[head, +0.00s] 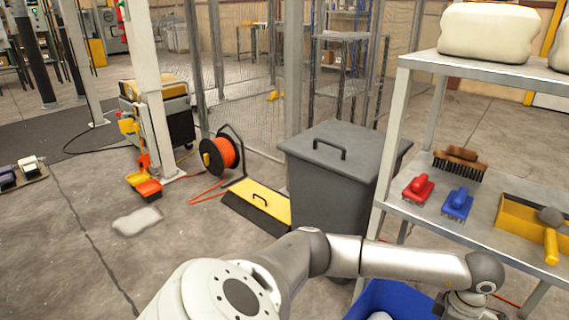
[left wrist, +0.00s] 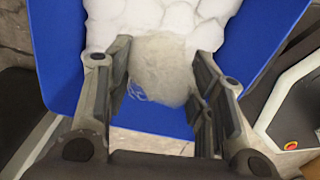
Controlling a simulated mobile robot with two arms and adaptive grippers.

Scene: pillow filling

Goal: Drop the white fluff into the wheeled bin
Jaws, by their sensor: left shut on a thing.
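My left gripper (left wrist: 163,85) is shut on a tuft of white fluff (left wrist: 162,70), seen between its fingers in the left wrist view. The tuft is over or in a blue container (left wrist: 60,55) that holds more white fluff (left wrist: 135,14). In the head view the blue container (head: 365,303) is at the bottom right, partly hidden by my left arm. A dark grey bin (head: 325,190) with a handled lid, shut, stands behind my arm. I cannot see wheels on either container. My right gripper is not in view.
A metal shelf (head: 490,68) at the right holds a large pale pillow-like block (head: 488,32), with brushes and a yellow dustpan (head: 515,222) on its lower level. An orange cable reel (head: 222,153) and a flat whitish patch (head: 137,221) are on the floor at left.

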